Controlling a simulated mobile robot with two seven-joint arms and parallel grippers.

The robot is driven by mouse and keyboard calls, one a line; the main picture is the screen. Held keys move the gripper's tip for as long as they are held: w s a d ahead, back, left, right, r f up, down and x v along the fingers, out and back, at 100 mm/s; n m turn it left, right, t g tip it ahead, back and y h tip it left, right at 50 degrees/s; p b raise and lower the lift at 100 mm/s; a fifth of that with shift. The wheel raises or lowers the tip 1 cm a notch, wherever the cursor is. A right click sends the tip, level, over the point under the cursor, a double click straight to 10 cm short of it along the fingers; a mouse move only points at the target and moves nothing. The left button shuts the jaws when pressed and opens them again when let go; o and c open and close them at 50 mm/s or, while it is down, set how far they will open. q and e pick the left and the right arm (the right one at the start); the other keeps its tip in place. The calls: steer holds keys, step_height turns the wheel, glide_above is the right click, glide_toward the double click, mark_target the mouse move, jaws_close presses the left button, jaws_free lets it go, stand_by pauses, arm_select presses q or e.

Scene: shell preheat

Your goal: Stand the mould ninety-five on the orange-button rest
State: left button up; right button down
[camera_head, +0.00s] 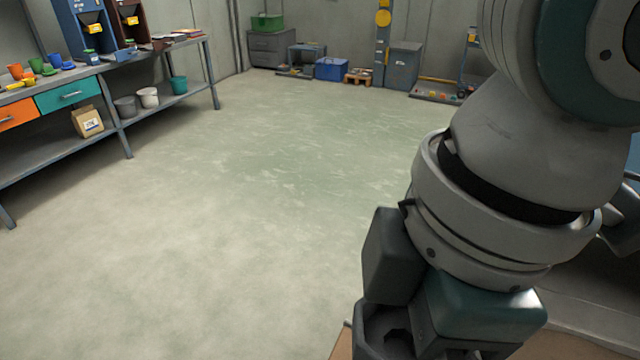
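I cannot pick out the mould ninety-five or the orange-button rest in this view. My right arm fills the right side of the picture, reaching down to the bottom edge. Dark blocks at its lower end look like the start of my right gripper (385,335), but the fingertips are cut off, so whether it is open or holds something does not show. My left gripper is out of view.
A workbench (165,52) with cups, bins and drawers runs along the left wall. Grey cabinets (272,48), a blue crate (331,69) and a small pallet (358,77) stand at the back. The middle floor is clear. A brown edge (343,345) shows at the bottom.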

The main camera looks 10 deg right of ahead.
step_height(320, 180, down, 10)
steer(key=shift+r+b, duration=0.1)
steer(key=shift+b, duration=0.65)
jaws_free()
